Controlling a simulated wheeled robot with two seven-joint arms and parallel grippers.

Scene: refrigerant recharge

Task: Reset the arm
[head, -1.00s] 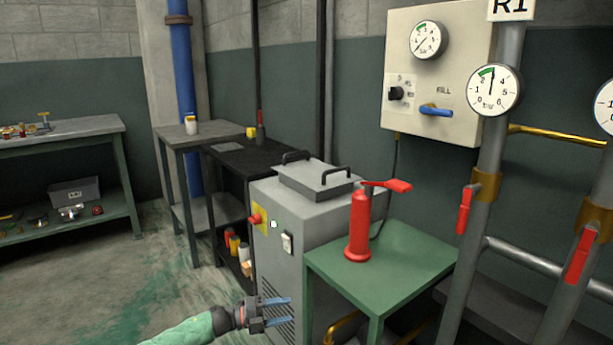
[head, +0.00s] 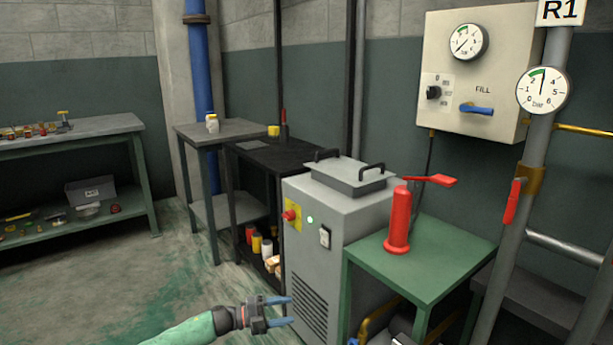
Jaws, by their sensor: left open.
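My left gripper (head: 274,312) is low in the middle of the head view, at the end of my green-sleeved arm (head: 190,331). Its two blue fingers are apart, with nothing seen between them. It shows in front of the lower vented side of the grey machine (head: 335,230), and I cannot tell whether it touches it. My right gripper is not in view.
A green table (head: 440,260) beside the machine holds a red pump-like cylinder (head: 398,222) with a lever. A wall panel (head: 480,70) has a blue FILL handle (head: 477,109). A bench (head: 70,135) stands far left. Open floor (head: 110,285) lies left of my arm.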

